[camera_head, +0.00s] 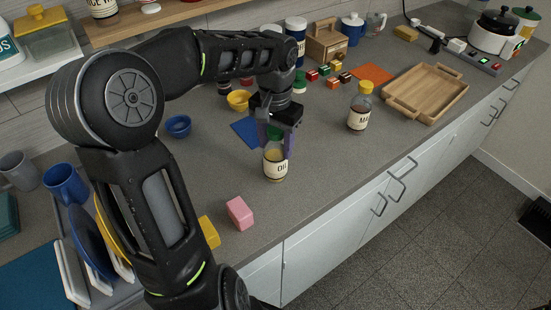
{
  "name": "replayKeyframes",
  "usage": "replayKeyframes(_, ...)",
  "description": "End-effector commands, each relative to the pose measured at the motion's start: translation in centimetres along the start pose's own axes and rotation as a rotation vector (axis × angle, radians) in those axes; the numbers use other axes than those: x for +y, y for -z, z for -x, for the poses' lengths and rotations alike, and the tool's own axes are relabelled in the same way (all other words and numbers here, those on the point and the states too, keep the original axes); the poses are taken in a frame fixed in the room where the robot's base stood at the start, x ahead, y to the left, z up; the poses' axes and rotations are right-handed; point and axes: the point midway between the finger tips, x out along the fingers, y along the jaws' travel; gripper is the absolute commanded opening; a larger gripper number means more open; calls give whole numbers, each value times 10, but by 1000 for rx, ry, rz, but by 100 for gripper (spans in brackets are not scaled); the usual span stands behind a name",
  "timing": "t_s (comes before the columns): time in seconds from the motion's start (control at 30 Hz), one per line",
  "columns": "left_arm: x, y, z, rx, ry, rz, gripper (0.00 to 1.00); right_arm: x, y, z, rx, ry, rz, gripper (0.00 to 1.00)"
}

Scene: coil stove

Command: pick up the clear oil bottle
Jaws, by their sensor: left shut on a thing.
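The clear oil bottle (275,164) stands upright near the middle of the grey counter, with yellowish contents, a pale label and a green cap. My left gripper (276,141) points down over it from above, its fingers shut around the bottle's upper part near the cap. The fingers partly hide the bottle's neck. I cannot tell whether the bottle's base touches the counter. My right gripper is not in view.
A yellow-capped bottle (360,108) and a wooden tray (438,83) stand to the right. A pink block (239,213) lies in front, near the counter edge. A blue bowl (178,126) and a yellow bowl (238,100) are behind left. Clear counter lies right of the bottle.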

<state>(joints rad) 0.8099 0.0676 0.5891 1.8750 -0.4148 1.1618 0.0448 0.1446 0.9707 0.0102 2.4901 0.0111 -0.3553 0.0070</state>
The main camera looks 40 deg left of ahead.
Motion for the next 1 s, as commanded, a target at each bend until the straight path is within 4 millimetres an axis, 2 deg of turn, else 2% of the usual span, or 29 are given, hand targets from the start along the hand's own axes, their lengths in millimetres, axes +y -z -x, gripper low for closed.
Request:
replayKeyframes(0.47, 0, 1, 6, 2, 1, 0, 0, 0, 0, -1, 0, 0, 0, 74)
replayKeyframes(0.67, 0, 1, 33, 5, 2, -1, 0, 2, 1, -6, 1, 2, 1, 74)
replayKeyframes(0.87, 0, 1, 73, 6, 0, -1, 0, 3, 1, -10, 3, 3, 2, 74)
replayKeyframes(0.93, 0, 0, 91, 1, 0, -1, 0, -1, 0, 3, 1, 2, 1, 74)
replayKeyframes(1.0, 0, 0, 98, 0, 0, -1, 0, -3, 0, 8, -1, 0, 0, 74)
